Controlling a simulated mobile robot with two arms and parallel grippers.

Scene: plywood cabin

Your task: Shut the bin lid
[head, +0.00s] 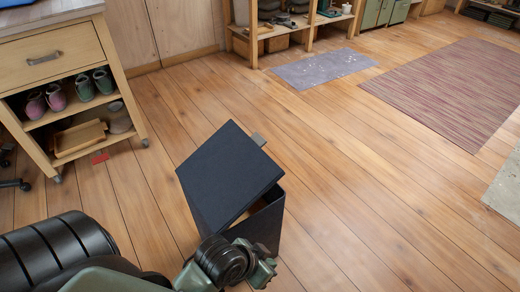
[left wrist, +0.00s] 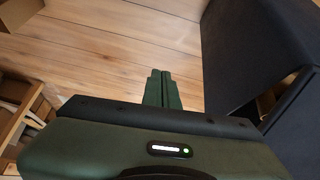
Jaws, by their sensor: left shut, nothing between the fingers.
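The bin (head: 266,226) is a dark box standing on the wooden floor at the lower middle of the head view. Its dark lid (head: 225,172) stands tilted up, partly open, with a small grey tab (head: 258,139) on its upper edge. A light brown patch shows in the gap beneath the lid. My left gripper (head: 264,272) is in front of the bin, low in the head view. In the left wrist view its fingers (left wrist: 162,76) are shut and empty over the floor. The lid (left wrist: 262,45) is to their right, apart from them. My right gripper is not in view.
A wooden cart (head: 62,75) with shoes on its shelf stands at the left. A small red item (head: 100,157) lies beside it. A grey mat (head: 323,68) and a striped rug (head: 455,90) lie farther back. The floor right of the bin is clear.

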